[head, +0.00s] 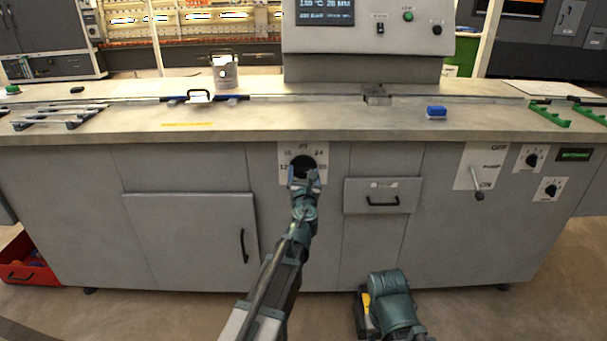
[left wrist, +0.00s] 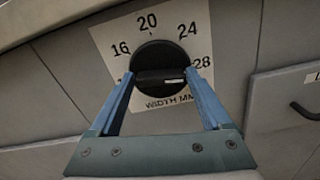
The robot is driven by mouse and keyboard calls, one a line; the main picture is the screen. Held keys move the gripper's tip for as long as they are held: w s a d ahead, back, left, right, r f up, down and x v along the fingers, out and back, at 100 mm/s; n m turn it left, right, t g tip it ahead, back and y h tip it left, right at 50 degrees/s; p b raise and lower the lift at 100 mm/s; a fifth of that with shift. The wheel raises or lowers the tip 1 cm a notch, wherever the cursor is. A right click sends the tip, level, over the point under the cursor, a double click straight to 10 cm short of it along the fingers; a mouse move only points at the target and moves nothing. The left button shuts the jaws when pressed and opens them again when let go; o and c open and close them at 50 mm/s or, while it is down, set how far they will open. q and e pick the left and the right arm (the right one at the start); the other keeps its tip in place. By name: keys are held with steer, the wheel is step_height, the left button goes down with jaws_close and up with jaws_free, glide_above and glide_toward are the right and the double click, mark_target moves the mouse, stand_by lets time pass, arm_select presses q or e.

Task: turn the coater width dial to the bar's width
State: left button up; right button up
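The coater width dial (head: 303,164) is a round black knob on a white plate on the cabinet front. The left wrist view shows the dial (left wrist: 158,62) with a raised grip bar across it, lying roughly level. A pale mark sits at the bar's right end, towards 28. The plate (left wrist: 104,36) reads 16, 20, 24, 28 and "WIDTH MM"; the lowest left number is partly hidden. My left gripper (head: 304,175) is at the dial, its blue fingers (left wrist: 160,76) apart on either side of the knob. I cannot tell whether they touch it. My right gripper is out of view.
A display (head: 325,12) above the counter seems to read 28 MM. A blue block (head: 436,112) lies on the counter. A drawer (head: 383,195) is right of the dial, a cabinet door (head: 190,240) left. A lever (head: 478,194) sticks out further right.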

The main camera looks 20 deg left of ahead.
arm_select(q)
steer(key=c, duration=0.9)
steer(key=shift+c, duration=0.2)
steer(key=shift+n, duration=0.4)
steer(key=n, duration=0.9)
steer(key=shift+s+a, duration=0.1)
steer(key=shift+a, duration=0.05)
steer(key=n, duration=0.5)
steer(key=shift+f, duration=0.1)
steer(key=n, duration=0.4)
steer(key=shift+n, duration=0.4)
